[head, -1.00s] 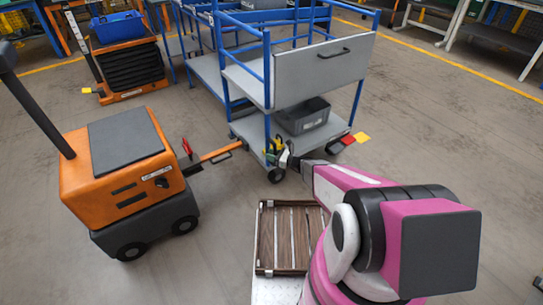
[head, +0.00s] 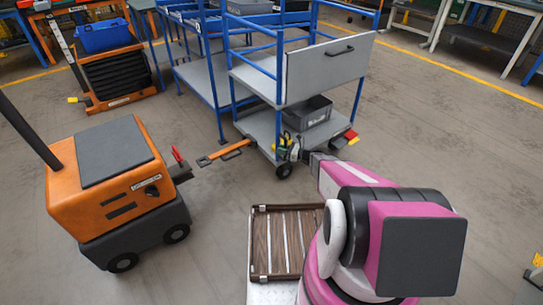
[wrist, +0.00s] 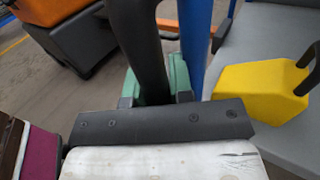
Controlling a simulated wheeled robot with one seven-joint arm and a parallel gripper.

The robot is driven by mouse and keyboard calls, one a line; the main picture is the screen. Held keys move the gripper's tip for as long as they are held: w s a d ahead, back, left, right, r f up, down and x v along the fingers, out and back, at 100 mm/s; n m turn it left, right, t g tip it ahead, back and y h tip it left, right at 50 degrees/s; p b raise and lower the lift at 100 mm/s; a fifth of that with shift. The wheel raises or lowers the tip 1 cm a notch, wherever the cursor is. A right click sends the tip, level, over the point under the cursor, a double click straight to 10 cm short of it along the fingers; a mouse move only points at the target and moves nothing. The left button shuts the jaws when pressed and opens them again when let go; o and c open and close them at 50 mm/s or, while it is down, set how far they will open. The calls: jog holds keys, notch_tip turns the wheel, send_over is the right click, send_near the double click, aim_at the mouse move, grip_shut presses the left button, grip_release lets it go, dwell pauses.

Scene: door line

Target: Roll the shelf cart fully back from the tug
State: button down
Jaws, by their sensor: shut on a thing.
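The shelf cart (head: 258,122) has blue posts, grey shelves and a grey end panel (head: 330,68). The orange and grey tug (head: 120,190) stands at its left, with a red lever by its hitch (head: 180,170). My gripper (head: 293,150) is at the cart's near lower corner.
A grey bin (head: 306,112) and a yellow block (wrist: 245,92) are on the cart's lower shelf. A blue rack (head: 200,75) stands close behind the cart. A lift with a blue bin (head: 103,34) is at back left.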

jog(key=w+d, duration=0.4)
jog(key=d, duration=0.2)
jog(key=shift+w+d, duration=0.2)
jog(key=c, duration=1.3)
grip_release()
jog(key=v, duration=1.1)
jog(key=shift+a, duration=0.1)
